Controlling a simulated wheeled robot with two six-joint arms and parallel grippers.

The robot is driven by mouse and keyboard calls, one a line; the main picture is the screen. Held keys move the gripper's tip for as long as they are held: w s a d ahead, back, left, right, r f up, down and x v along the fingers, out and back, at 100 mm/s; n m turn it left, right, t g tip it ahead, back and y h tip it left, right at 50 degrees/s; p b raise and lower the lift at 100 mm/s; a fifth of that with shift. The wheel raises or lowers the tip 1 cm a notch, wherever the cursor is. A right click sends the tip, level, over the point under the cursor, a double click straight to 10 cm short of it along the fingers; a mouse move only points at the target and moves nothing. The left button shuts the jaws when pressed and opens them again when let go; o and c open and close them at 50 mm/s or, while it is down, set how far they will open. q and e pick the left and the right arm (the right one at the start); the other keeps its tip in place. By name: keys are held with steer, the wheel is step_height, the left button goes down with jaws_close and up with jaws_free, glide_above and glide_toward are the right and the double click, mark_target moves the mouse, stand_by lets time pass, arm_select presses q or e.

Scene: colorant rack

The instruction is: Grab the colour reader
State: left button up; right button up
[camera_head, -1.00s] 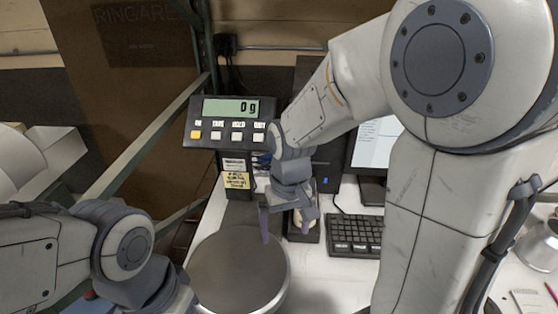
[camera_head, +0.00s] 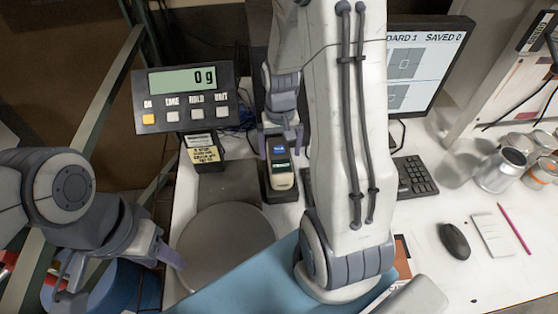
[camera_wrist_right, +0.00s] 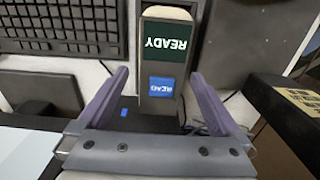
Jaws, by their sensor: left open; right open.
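The colour reader (camera_head: 281,170) is a small pale handheld device with a dark screen, seated in a dark dock on the white table. In the right wrist view the reader (camera_wrist_right: 164,45) shows a green "READY" screen and a blue "READ" button. My right gripper (camera_head: 280,139) is at its far end, open, with one finger to each side. In the right wrist view the purple fingers of this gripper (camera_wrist_right: 160,74) flank the reader's button end with gaps on both sides. My left gripper (camera_head: 122,280) is open and empty at the lower left.
A scale with a round grey plate (camera_head: 225,245) and a display (camera_head: 187,95) reading 0 g stands left of the reader. A keyboard (camera_head: 412,177), mouse (camera_head: 454,241), monitor (camera_head: 425,70) and several cans (camera_head: 500,170) are to the right. My right arm hides part of the table.

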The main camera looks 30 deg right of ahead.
steer(key=f, duration=0.2)
steer(key=f+p, duration=0.1)
steer(key=f, duration=0.1)
steer(key=shift+s+a+f, duration=0.1)
steer(key=shift+a, duration=0.1)
steer(key=shift+f, duration=0.35)
jaws_close()
steer(key=shift+r, duration=0.15)
